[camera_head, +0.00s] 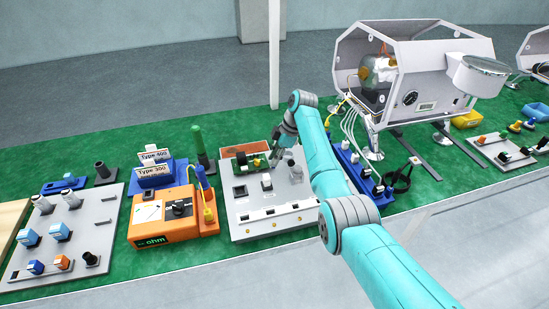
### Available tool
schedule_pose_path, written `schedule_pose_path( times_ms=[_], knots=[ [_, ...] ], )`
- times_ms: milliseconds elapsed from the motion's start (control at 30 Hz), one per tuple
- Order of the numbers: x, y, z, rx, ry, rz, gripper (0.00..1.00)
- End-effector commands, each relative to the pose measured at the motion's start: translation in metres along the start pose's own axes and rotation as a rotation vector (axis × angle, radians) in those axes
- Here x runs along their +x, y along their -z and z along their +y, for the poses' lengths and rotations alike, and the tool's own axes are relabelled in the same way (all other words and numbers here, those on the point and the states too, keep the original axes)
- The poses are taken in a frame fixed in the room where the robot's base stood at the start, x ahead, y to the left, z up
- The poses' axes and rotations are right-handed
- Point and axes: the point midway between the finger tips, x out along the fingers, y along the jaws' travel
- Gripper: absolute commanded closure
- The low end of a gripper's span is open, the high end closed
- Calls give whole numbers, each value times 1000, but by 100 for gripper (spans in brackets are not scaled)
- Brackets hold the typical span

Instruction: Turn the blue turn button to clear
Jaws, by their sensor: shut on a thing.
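My gripper (279,150) points down over the back of the grey-white panel (240,215) in the middle of the table. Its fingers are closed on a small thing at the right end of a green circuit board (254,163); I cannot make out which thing. No blue turn button can be told for sure. Blue parts in view are a low blue block (67,183) at the back left and blue-topped cubes (60,232) on the left grey panel (88,247), all apart from my gripper.
An orange ohm meter (165,225) with a black knob stands left of the middle panel.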

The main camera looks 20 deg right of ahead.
Motion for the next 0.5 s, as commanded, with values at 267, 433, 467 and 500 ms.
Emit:
schedule_pose_path(
  times_ms=[267, 433, 467, 500],
  knots=[
    [0, 0, 1, -89, 37, -1, 100],
    [0, -1, 0, -107, 45, -1, 100],
    [0, -1, 0, -108, 46, -1, 100],
    [0, -1, 0, -110, 46, -1, 100]
  ],
)
